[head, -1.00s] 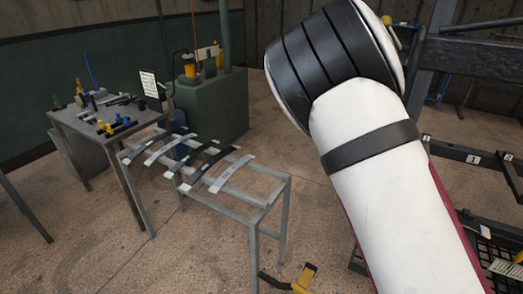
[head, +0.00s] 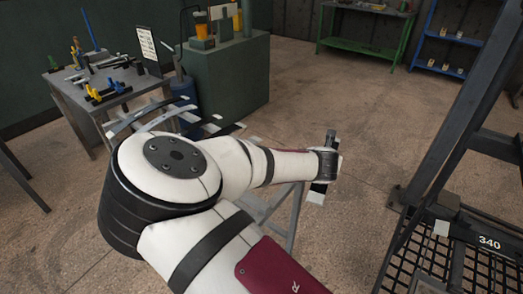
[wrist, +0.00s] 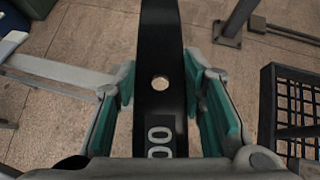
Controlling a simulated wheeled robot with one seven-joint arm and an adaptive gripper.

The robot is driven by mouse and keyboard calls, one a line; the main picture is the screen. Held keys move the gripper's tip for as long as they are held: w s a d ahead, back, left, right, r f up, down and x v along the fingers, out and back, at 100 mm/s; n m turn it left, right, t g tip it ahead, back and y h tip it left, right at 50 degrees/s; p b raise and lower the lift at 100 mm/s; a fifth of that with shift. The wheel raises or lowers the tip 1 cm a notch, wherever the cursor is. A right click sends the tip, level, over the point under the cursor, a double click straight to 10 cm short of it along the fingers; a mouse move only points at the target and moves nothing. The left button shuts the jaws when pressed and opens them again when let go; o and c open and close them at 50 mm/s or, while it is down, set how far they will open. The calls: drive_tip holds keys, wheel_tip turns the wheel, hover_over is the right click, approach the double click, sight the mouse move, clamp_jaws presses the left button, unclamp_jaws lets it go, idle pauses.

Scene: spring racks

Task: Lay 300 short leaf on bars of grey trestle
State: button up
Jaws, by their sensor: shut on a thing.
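A black leaf (wrist: 159,50) with a round hole and a label reading "00", any other digit hidden, runs between the teal pads of my gripper (wrist: 161,105) in the wrist view. My gripper (head: 327,166) is shut on this leaf (head: 331,138), held beside the right end of the grey trestle. The trestle (head: 296,218) is largely hidden behind my arm in the head view. Several leaves (head: 158,119) lie across its left part. A grey bar (wrist: 62,74), apparently the trestle's, shows left of the leaf in the wrist view, apart from it.
A grey bench (head: 63,88) with clamps stands at the left, beside a green cabinet (head: 225,85). A dark rack labelled 340 (head: 489,242) with mesh stands at the right. A green table (head: 365,47) and blue shelf (head: 450,52) stand behind. The floor between is clear.

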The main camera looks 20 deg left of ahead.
drive_tip(key=a+m+h+b, duration=0.2)
drive_tip(key=a+b, duration=1.1)
drive_tip(key=a, duration=0.8)
drive_tip(key=shift+s+a+r+m+g, duration=0.3)
drive_tip(key=shift+s+r+m+g, duration=0.05)
drive_tip(key=shift+s+m+g, duration=0.05)
wheel_tip(320, 180, down, 9)
drive_tip(key=b, duration=0.4)
drive_tip(key=shift+f+b, duration=0.15)
drive_tip(key=shift+b, duration=0.2)
